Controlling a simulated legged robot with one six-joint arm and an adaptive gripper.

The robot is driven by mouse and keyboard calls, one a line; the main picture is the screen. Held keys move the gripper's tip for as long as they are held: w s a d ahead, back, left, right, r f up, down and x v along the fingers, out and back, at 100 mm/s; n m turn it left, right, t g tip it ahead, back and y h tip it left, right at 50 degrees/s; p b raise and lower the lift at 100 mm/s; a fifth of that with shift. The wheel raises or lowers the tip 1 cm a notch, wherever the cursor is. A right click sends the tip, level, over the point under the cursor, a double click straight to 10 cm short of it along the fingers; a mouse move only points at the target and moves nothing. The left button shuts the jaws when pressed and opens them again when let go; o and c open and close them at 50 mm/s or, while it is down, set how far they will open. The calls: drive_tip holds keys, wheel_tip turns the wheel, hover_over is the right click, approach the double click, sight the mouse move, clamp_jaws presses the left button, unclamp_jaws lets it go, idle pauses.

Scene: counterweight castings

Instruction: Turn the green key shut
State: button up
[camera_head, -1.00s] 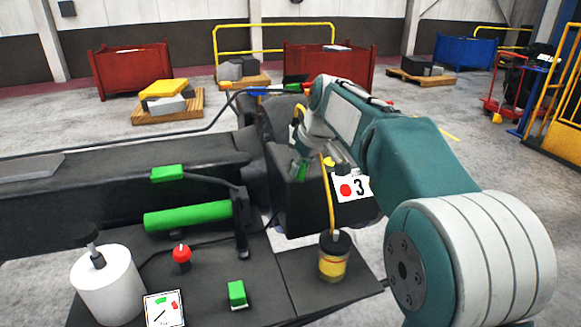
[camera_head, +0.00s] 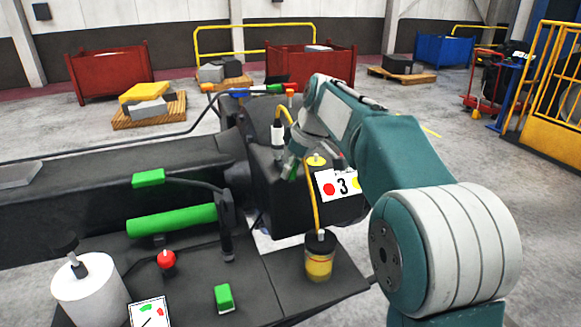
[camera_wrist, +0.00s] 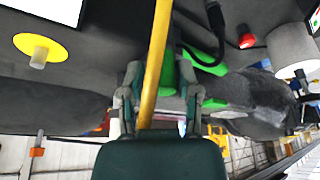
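A small green piece (camera_head: 291,168), which seems to be the green key, sits on the dark casting beside the number 3 card (camera_head: 338,185). My gripper (camera_head: 312,158) hangs over it from my teal arm and is partly hidden. In the wrist view, my gripper's two fingers (camera_wrist: 160,92) stand apart. A green surface (camera_wrist: 168,72) shows between them, partly covered by the yellow hose (camera_wrist: 158,45). I cannot tell whether the fingers touch it, nor how far the key is turned.
A yellow jar (camera_head: 319,262), red knob (camera_head: 167,260), white cylinder (camera_head: 92,298) and green block (camera_head: 223,297) stand on the dark bench. A green cylinder (camera_head: 172,220) lies behind them. The yellow hose (camera_head: 314,205) rises past my gripper.

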drive_tip(key=shift+r, duration=0.25)
drive_tip(key=v, duration=1.1)
drive_tip(key=shift+r, duration=0.25)
drive_tip(key=shift+s+d, duration=0.1)
drive_tip(key=shift+s, duration=0.05)
drive_tip(key=s+d+f+m+t+h, duration=0.1)
drive_tip(key=s+d+f+m, duration=0.15)
drive_tip(key=s, duration=0.55)
drive_tip(key=s+d+f+m+t+h, duration=0.15)
drive_tip(key=s+m, duration=0.25)
drive_tip(key=s, duration=0.5)
drive_tip(key=s+d+f+m+h, duration=0.1)
drive_tip(key=s+f+m, duration=0.3)
drive_tip(key=s+f, duration=0.9)
drive_tip(key=shift+s+d+f, duration=0.4)
drive_tip(key=shift+d+f, duration=0.2)
drive_tip(key=shift+d, duration=0.05)
drive_tip(key=shift+t, duration=0.25)
drive_tip(key=shift+c, duration=0.7)
drive_tip(key=shift+a, duration=0.15)
